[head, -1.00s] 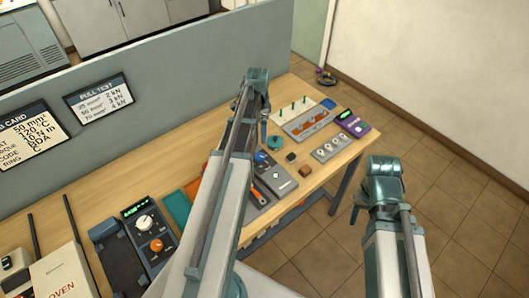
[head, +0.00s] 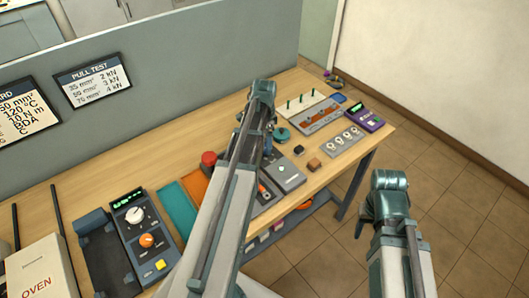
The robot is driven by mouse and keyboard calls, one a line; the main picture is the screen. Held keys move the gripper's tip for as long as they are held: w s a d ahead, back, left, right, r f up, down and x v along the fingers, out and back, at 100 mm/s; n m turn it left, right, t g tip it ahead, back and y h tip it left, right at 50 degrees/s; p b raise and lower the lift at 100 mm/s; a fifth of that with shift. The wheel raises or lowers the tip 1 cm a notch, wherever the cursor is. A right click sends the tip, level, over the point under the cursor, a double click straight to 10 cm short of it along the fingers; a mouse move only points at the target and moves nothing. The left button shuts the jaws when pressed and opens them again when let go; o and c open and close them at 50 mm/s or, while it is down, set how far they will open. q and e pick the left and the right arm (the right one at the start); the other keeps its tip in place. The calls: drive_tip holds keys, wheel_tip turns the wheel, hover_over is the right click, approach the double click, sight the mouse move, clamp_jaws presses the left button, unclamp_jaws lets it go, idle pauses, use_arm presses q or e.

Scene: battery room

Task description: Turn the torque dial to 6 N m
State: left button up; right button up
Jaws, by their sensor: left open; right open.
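A dark blue control unit (head: 143,238) stands on the bench at the left front. It has a green display, a white knob (head: 135,215), an orange knob (head: 147,241) and a yellow button. A grey panel (head: 284,174) lies partly behind my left arm. No dial marked for torque is legible, so I cannot tell which one it is. My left gripper (head: 262,98) is over the middle of the bench, its fingers mostly hidden by the arm. My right gripper (head: 387,200) is off the bench's front right edge, above the floor, with no object seen in it.
Teal and orange mats (head: 176,209) lie right of the control unit. A red round-topped item (head: 209,158) stands near my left arm. A purple device (head: 365,117) and a grey panel with several round parts (head: 343,141) are at the far right. A divider (head: 190,90) runs behind the bench.

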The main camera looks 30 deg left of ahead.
use_arm(q)
wheel_tip(320, 180, down, 2)
drive_tip(key=shift+f+b, duration=0.1)
drive_tip(key=shift+b, duration=0.5)
use_arm(e)
wheel_tip(320, 180, down, 2)
use_arm(q)
drive_tip(key=shift+c, duration=0.3)
clamp_jaws()
drive_tip(key=n, duration=1.1)
drive_tip(key=shift+n, duration=0.4)
